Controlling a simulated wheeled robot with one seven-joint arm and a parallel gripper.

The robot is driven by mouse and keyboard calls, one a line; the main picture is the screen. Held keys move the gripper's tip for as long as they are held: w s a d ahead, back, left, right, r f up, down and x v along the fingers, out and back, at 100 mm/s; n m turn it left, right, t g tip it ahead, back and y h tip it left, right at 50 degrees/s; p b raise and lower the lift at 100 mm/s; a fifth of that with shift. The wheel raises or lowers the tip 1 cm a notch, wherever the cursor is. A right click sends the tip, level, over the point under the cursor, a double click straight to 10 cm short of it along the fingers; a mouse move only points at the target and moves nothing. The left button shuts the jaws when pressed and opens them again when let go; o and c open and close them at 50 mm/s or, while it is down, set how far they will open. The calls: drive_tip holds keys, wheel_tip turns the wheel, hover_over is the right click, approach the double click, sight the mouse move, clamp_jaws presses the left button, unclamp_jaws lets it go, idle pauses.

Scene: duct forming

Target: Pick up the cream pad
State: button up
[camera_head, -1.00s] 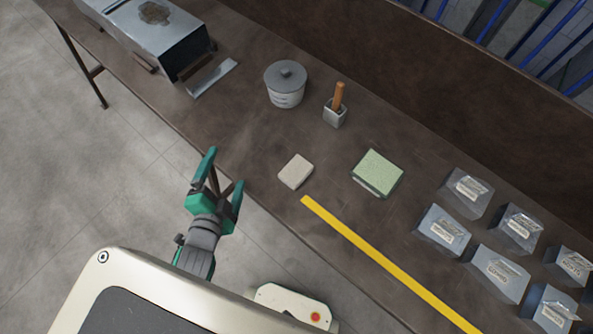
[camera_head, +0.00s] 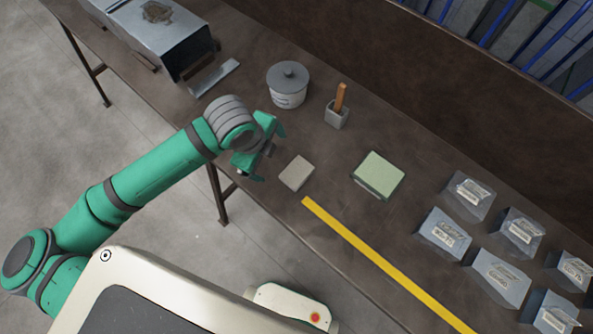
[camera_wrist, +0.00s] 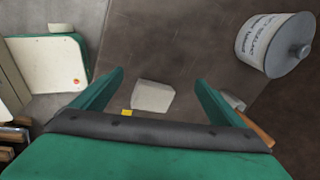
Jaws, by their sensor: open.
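The cream pad (camera_head: 296,173) lies flat on the brown bench near its front edge, left of the yellow strip's end. My gripper (camera_head: 262,162) is beside the pad on its left in the head view, apart from it. In the wrist view the pad (camera_wrist: 153,96) shows between the two green fingers of my gripper (camera_wrist: 158,82). The fingers are open with nothing between them in contact. My wrist partly hides the fingers in the head view.
A green pad (camera_head: 378,174) lies right of the cream pad. A lidded pot (camera_head: 288,85) and a small holder with a wooden handle (camera_head: 337,113) stand behind. A yellow strip (camera_head: 385,262) runs along the bench. Several grey metal pieces (camera_head: 444,233) stand at right.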

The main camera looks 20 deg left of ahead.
drive_tip(key=w+d+r+m+g, duration=0.2)
drive_tip(key=d+r+m+g, duration=0.1)
drive_tip(key=d+r, duration=0.3)
hover_over(297, 171)
drive_tip(key=shift+y, duration=0.4)
drive_tip(key=f, duration=0.6)
drive_tip(key=shift+w+a+f, duration=0.15)
drive_tip(key=shift+w+f, duration=0.05)
drive_tip(key=shift+f, duration=0.2)
drive_tip(key=shift+s+f, duration=0.15)
drive_tip(key=shift+f, duration=1.2)
drive_tip(key=shift+s+f, duration=0.1)
drive_tip(key=shift+f, duration=1.2)
drive_tip(key=c, duration=1.2)
drive_tip(key=shift+o, duration=0.2)
